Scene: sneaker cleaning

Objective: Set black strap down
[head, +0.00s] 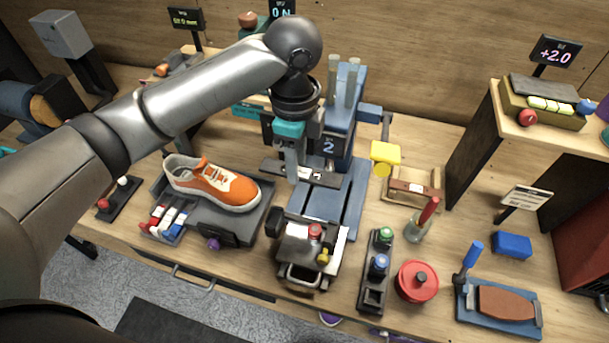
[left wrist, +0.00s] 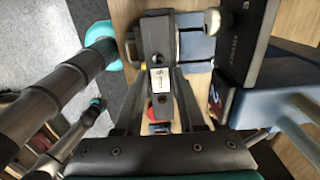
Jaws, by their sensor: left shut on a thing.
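The black strap (head: 325,179) is a flat dark bar with a small white label, over the blue base of the stand marked 2 (head: 328,215). My left gripper (head: 292,177) reaches down from above and is shut on the strap near its left part. In the left wrist view the strap (left wrist: 157,42) runs between the fingers of my left gripper (left wrist: 160,98), its label facing the camera. I cannot tell whether the strap touches the blue base. My right gripper is not in view.
An orange sneaker (head: 213,184) sits on a grey stand to the left. A metal box-like device (head: 305,250) stands in front of the blue base. A wooden holder (head: 412,187), a red round container (head: 417,281) and a brush board (head: 500,305) lie to the right.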

